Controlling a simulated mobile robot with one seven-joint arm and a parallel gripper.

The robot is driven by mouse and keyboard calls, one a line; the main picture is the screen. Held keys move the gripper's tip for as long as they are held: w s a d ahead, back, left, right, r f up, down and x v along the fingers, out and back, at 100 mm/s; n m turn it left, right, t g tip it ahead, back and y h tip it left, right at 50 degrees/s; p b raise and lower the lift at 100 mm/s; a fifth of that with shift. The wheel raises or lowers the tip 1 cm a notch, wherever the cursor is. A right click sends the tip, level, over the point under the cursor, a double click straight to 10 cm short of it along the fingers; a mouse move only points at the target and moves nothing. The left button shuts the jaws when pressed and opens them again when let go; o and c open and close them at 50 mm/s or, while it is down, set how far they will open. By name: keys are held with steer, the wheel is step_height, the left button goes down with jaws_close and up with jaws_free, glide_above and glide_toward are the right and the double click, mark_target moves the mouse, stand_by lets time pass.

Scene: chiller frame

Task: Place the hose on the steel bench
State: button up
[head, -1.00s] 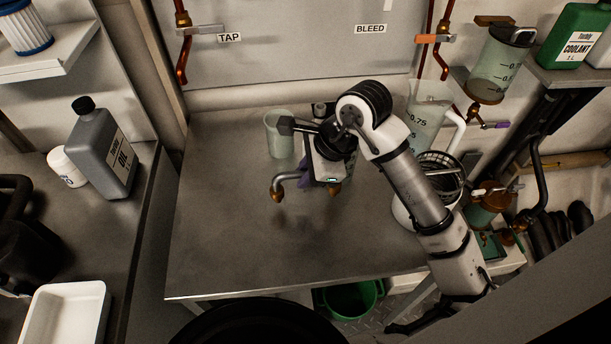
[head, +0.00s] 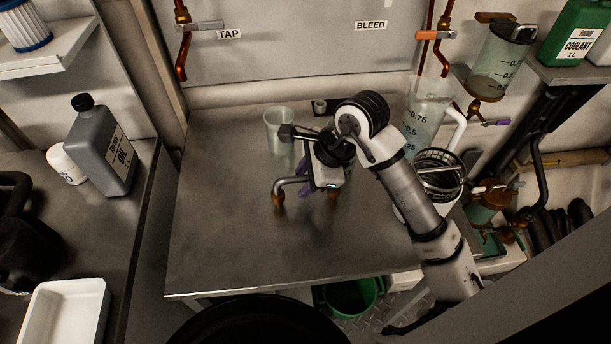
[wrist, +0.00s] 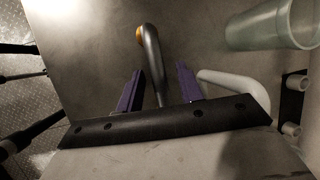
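The hose (head: 292,182), a short dark grey bent tube with brass ends, is at the middle of the steel bench (head: 225,245). It appears to rest on the bench top, its ends pointing toward the front. My gripper (head: 327,176) is over it, pointing down. In the wrist view the hose (wrist: 152,62) runs between the two purple fingers of my gripper (wrist: 160,70), with a gap on both sides, so the fingers look open around it. The hose's far part is hidden by my gripper.
A clear cup (head: 279,132) stands just behind my gripper, near a small grey fitting (head: 320,107). The bench's left and front are clear. A green bucket (head: 350,298) is below.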

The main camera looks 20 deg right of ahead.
steer(key=shift+r+p, duration=0.3)
steer(key=shift+p, duration=0.1)
steer(key=shift+s+d+r+b, duration=0.15)
steer(key=shift+d+b, duration=0.05)
steer(key=shift+b, duration=0.15)
steer(key=b+v, duration=0.3)
steer(key=v, duration=0.8)
steer(key=shift+r, duration=0.2)
steer(key=shift+f, duration=0.1)
